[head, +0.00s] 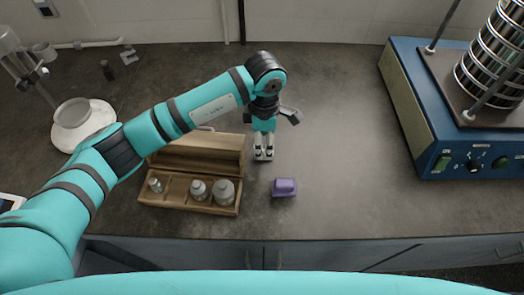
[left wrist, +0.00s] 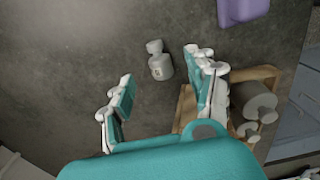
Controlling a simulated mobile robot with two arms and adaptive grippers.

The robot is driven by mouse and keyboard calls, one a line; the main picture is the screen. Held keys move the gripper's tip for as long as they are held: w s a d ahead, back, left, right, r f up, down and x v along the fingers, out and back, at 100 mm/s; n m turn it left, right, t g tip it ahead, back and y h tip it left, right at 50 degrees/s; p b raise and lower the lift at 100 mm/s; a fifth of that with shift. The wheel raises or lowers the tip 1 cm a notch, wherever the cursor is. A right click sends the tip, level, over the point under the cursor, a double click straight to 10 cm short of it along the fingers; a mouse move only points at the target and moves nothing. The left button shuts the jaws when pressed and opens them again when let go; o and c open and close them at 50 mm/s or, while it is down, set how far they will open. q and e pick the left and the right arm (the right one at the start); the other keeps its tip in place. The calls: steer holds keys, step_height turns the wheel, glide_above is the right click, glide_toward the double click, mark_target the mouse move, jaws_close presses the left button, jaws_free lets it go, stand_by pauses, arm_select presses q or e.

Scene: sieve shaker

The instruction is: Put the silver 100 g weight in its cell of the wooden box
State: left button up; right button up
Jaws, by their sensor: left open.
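In the head view my left gripper (head: 263,154) points down just right of the wooden box (head: 190,206); I cannot make out the loose weight there. The box is open and holds a small weight (head: 156,185) at left and two larger ones (head: 198,189) at right, with an empty cell between. My right gripper is not in view.
A purple block (head: 284,187) sits on the bench right of the box. A blue sieve shaker (head: 440,130) stands at the right, and a white round-based device (head: 84,122) at the left. The bench between box and shaker is mostly clear.

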mark_target(264, 154)
arm_select(q)
step_height(264, 154, down, 5)
steer(key=shift+a+r+p, duration=0.1)
steer(key=shift+p, duration=0.75)
steer(key=shift+f, duration=0.35)
jaws_close()
